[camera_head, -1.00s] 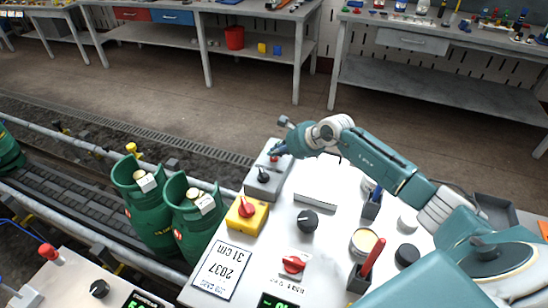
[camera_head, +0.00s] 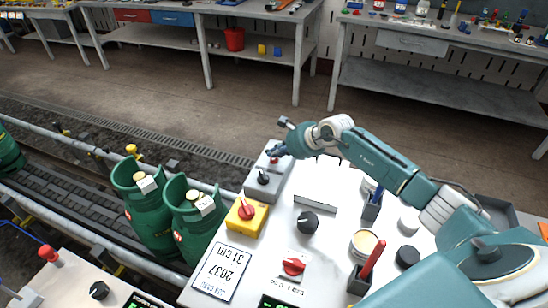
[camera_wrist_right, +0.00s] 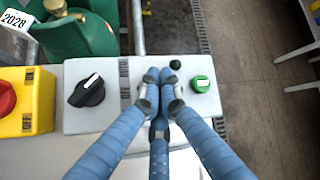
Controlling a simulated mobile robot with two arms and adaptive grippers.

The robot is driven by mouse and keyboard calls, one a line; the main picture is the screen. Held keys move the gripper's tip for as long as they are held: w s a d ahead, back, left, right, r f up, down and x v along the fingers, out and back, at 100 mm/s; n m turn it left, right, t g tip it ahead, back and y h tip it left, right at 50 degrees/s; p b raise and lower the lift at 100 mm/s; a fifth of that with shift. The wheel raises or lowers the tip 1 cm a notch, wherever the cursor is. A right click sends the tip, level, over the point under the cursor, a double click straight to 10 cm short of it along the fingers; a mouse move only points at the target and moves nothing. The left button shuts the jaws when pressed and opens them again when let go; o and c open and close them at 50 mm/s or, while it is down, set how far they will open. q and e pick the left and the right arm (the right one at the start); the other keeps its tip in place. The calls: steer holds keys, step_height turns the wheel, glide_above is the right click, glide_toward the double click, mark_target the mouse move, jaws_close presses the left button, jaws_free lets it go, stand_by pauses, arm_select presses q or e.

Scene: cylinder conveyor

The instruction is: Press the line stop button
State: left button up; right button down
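A grey control box (camera_head: 270,183) stands on the white console at its far left edge. It carries a black knob (camera_head: 263,177) and a small red button (camera_head: 274,160), just below my fingertips. My right gripper (camera_head: 272,151) is over the far end of this box, its fingers shut together and empty. In the right wrist view the same box (camera_wrist_right: 112,118) shows the black knob (camera_wrist_right: 88,91) left of the fingertips (camera_wrist_right: 160,76) and a green button (camera_wrist_right: 201,85) to their right. The fingers hide the box surface between them; I cannot tell whether they touch it. My left gripper is not in view.
A yellow box with a red rotary switch (camera_head: 247,212) sits beside the grey box. Green gas cylinders (camera_head: 147,207) stand on the conveyor to the left. A black dial (camera_head: 307,222), a red knob (camera_head: 293,266) and a pen holder are on the white console.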

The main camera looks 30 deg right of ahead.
mark_target(275, 160)
steer(key=shift+r, duration=0.4)
steer(key=shift+r+p, duration=1.45)
steer(key=shift+r, duration=1.1)
steer(key=shift+f, duration=0.15)
